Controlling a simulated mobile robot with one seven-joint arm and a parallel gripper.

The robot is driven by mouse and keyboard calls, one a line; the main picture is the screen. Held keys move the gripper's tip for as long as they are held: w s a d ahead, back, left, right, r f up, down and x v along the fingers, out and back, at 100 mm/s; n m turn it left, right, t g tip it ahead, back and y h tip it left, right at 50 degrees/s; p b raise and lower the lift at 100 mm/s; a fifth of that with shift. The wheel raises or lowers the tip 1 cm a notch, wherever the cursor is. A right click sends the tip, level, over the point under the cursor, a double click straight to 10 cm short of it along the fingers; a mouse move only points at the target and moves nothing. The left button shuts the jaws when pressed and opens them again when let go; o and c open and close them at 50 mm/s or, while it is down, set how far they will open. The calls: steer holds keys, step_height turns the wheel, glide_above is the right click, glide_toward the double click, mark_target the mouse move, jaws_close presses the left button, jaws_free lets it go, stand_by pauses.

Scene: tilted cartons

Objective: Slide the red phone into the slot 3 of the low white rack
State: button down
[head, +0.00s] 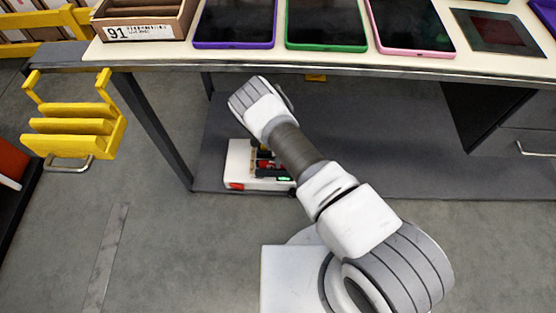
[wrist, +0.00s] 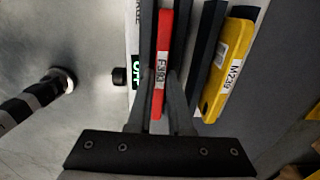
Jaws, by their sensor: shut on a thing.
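The low white rack (head: 238,158) stands on the dark shelf under the table in the head view, partly hidden by my arm. In the wrist view its white edge (wrist: 132,30) and dark dividers (wrist: 206,48) show. The red phone (wrist: 163,50) is edge-on with a white label, between the fingers of my gripper (wrist: 162,85), which is shut on it. The phone is over or among the dividers, left of a yellow phone (wrist: 228,70) labelled M239. I cannot tell how deep it sits or which slot it lines up with. My gripper is hidden in the head view.
The table (head: 350,62) above carries several tablets and a carton (head: 145,18) marked 91. A table leg (head: 150,130) stands left of the rack. A yellow holder (head: 72,130) hangs further left. Floor in front is clear.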

steer(key=c, duration=0.8)
jaws_free()
steer(key=shift+o, duration=0.2)
